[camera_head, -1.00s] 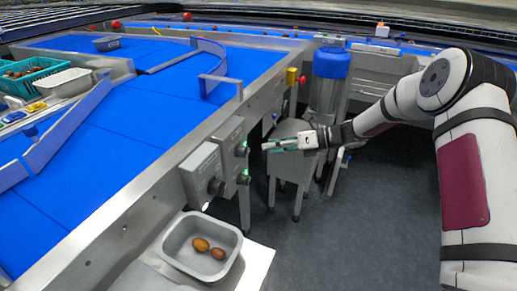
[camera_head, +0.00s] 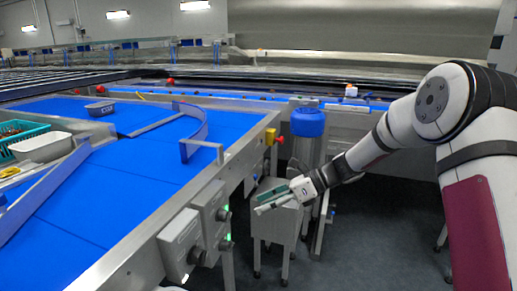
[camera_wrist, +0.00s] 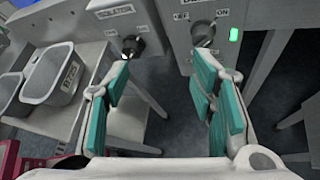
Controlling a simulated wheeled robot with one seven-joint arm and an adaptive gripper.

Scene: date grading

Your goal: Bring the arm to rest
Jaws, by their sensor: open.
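My gripper (camera_head: 270,199) hangs in the air at the end of my arm, to the right of the conveyor's side and in front of a grey stand. In the wrist view my gripper (camera_wrist: 163,95) has its two teal-padded fingers spread wide with nothing between them. Beyond the fingertips are two grey switch boxes with black rotary knobs, one knob (camera_wrist: 133,46) near the left fingertip and one knob (camera_wrist: 203,33) near the right. I cannot tell how close they are. No object is held.
The blue conveyor (camera_head: 120,180) fills the left, with a metal side rail. The switch boxes (camera_head: 181,243) stick out from it. A blue-topped cylinder (camera_head: 308,122) stands behind my gripper. A grey tray (camera_wrist: 49,75) lies left in the wrist view. Dark floor at right is open.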

